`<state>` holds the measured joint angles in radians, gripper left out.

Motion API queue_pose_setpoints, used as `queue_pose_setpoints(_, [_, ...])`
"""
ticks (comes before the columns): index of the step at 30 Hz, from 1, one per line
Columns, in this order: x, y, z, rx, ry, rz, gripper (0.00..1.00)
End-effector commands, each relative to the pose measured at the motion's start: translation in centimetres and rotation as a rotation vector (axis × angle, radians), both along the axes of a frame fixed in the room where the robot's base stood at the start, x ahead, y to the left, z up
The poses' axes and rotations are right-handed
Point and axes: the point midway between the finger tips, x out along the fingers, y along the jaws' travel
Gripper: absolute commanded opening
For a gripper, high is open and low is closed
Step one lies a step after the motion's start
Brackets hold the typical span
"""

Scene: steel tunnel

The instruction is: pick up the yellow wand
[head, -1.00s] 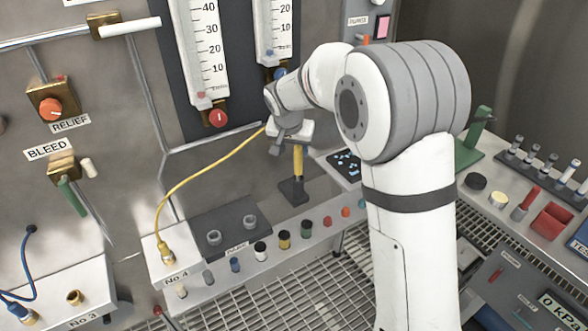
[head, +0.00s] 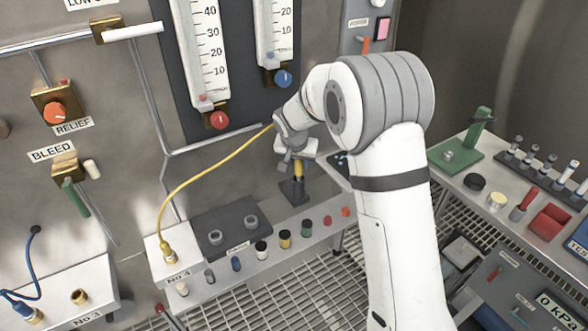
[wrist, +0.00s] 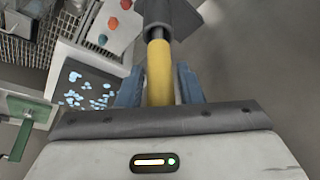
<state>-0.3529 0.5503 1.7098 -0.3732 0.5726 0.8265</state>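The yellow wand (head: 299,169) stands upright in a dark holder (head: 293,190) on the grey bench, below the right-hand gauge. A yellow cable runs from behind my gripper to the No. 4 box. My gripper (head: 297,158) is around the wand's upper part, hiding its top in the head view. In the wrist view the wand (wrist: 159,75) lies between the two blue-grey fingers of my gripper (wrist: 160,85). The fingers look open, one on each side and close to it. Whether either touches it is hard to tell. The wand's foot remains in the holder (wrist: 172,16).
Several coloured knobs line the bench front. A dark plate with two rings (head: 231,227) lies left of the holder. A dark tray of pale blue bits (wrist: 85,90) lies beside the wand. The No. 4 box (head: 172,262) and the gauge panel wall bound the left and back.

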Motion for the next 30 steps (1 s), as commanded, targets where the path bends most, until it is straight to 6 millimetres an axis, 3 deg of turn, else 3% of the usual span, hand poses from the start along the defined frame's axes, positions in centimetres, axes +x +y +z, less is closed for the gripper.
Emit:
queue_pose_setpoints(12, [0.0, -0.1, 0.0, 0.000, 0.000, -0.001, 0.00])
queue_pose_setpoints(20, [0.1, -0.1, 0.3, 0.001, -0.001, -0.002, 0.00])
queue_pose_setpoints(23, [0.1, -0.1, 1.4, 0.002, -0.004, -0.001, 0.00])
queue_pose_setpoints(30, [0.1, -0.1, 6.2, 0.001, -0.004, -0.001, 0.00])
